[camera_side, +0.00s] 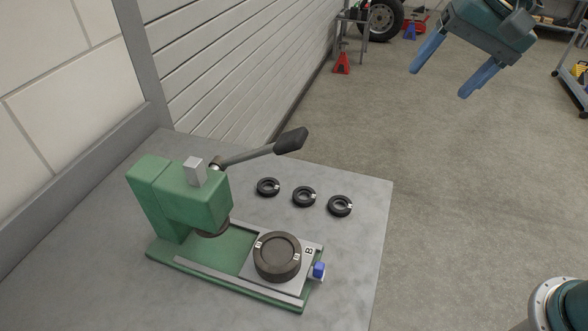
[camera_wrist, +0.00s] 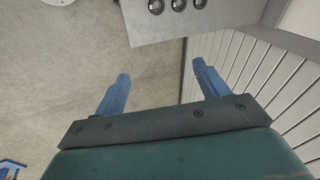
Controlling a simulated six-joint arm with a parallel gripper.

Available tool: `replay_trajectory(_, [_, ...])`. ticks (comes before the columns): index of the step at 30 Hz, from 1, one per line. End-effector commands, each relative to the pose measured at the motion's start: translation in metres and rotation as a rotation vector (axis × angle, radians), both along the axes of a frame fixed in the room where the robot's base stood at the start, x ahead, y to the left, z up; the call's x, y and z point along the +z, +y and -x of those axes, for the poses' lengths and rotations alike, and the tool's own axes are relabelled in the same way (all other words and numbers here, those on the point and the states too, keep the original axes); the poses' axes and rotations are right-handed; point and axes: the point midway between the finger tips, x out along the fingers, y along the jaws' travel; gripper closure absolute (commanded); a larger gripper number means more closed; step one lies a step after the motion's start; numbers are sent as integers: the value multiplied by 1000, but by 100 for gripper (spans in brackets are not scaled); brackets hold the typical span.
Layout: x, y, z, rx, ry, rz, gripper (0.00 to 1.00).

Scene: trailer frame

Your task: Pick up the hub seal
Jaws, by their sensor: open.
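Three black ring-shaped seals lie in a row on the grey table. They are the left seal (camera_side: 268,187), the middle seal (camera_side: 304,196) and the right seal (camera_side: 340,206), each with a small light mark. I cannot tell which one is the hub seal. Three rings also show at the top of the wrist view: one (camera_wrist: 156,7), another (camera_wrist: 179,5) and a third (camera_wrist: 200,4), partly cut off. My gripper (camera_side: 440,74) is open and empty, with blue fingers, high up and well away from the seals. Its fingers also show in the wrist view (camera_wrist: 161,82).
A green press (camera_side: 190,195) with a black-handled lever (camera_side: 290,141) stands left of the seals. Its sliding plate, marked B, carries a dark round block (camera_side: 277,257). The grey table (camera_side: 365,190) is bare around the seals. A slatted wall (camera_side: 235,60) rises behind.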

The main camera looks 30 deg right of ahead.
Motion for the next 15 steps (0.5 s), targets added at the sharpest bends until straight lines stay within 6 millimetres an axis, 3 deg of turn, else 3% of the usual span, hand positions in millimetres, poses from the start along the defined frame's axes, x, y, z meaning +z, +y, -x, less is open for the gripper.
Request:
replay_trajectory(3, [-7, 15, -27, -72, 48, -50, 27])
replay_trajectory(15, [-45, 64, -103, -330, 216, -195, 27])
